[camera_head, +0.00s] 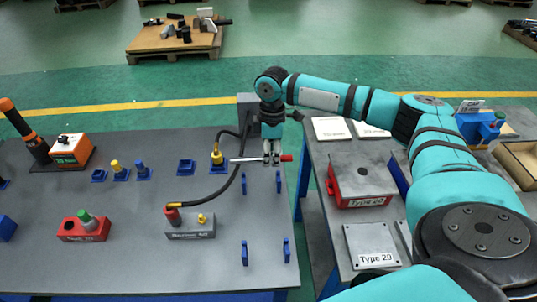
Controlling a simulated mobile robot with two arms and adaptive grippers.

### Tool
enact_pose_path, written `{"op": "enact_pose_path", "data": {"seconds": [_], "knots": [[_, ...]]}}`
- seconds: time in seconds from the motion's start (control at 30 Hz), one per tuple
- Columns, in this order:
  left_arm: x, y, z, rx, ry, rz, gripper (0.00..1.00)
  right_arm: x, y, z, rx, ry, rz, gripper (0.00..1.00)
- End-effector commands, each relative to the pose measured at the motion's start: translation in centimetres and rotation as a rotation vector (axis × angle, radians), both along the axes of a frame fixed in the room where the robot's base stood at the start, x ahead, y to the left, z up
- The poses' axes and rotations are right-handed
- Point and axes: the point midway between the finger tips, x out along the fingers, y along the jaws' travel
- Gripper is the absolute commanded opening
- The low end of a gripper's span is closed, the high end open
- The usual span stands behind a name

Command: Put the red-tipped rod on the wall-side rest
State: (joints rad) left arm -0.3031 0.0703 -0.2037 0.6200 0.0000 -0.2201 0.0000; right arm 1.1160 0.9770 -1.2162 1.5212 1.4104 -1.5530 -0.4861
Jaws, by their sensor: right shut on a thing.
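The red-tipped rod (242,160) is a thin silver bar with a red end at its right. My right gripper (271,158) is shut on it near the red end and holds it roughly level, running left to right. Two pairs of blue upright rests stand on the grey table's right part. The far pair has a left post (243,184) and a right post (278,182). The near pair has a left post (244,252) and a right post (286,250). The rod appears just beyond the far pair; its height is hard to tell. My left gripper is not in view.
A grey block (190,227) with a black cable stands left of the rests. Blue holders (187,167), a red box (84,228) and an orange device (72,150) lie further left. A second table with a red box (358,180) stands across a gap at right.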

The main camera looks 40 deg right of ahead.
Motion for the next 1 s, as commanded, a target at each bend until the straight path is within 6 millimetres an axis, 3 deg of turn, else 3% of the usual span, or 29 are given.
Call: {"op": "enact_pose_path", "data": {"seconds": [0.17,0.2,0.6,1.0], "knots": [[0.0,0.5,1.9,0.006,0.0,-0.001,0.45,0.0,0.1,0.6,0.005,0.005,0.0,0.0],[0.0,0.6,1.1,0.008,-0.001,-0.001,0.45,0.0,0.1,-0.5,0.003,0.005,0.001,0.0],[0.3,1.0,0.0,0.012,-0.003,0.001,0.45,0.1,0.1,-4.4,0.003,0.003,0.002,0.0],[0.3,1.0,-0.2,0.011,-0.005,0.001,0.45,0.1,0.1,-5.7,0.004,0.002,0.002,0.0]]}}
